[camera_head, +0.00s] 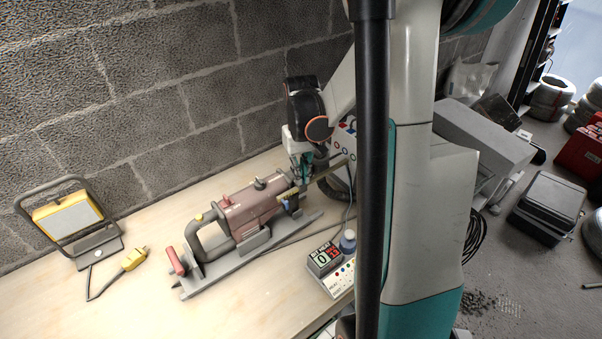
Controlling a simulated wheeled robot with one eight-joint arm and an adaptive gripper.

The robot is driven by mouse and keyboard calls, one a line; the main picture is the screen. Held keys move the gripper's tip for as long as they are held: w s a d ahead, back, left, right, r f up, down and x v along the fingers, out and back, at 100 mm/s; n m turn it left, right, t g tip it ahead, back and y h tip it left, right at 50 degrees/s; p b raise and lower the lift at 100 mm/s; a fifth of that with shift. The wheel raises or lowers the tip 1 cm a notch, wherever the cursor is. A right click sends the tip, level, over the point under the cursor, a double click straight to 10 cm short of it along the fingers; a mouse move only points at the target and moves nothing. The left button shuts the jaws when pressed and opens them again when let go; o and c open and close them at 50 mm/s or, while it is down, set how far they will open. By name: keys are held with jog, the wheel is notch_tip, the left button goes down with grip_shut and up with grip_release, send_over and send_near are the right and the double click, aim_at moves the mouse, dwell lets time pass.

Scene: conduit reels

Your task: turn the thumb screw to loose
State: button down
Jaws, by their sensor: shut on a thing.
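A dusty-red power tool (250,207) with a grey handle lies on a long grey base (213,277) on the bench. My gripper (303,181) points down at the right front end of the tool, by a small dark clamp part (290,202). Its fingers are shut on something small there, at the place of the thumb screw. The screw itself is mostly hidden by the fingers and too small to make out, so its turn cannot be read.
A block wall (150,100) closes the back. The bench's front left is clear.

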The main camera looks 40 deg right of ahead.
jog(key=shift+n, duration=1.6)
jog(key=c, duration=1.8)
grip_release()
jog(key=shift+o, duration=0.2)
notch_tip(320, 180, up, 12)
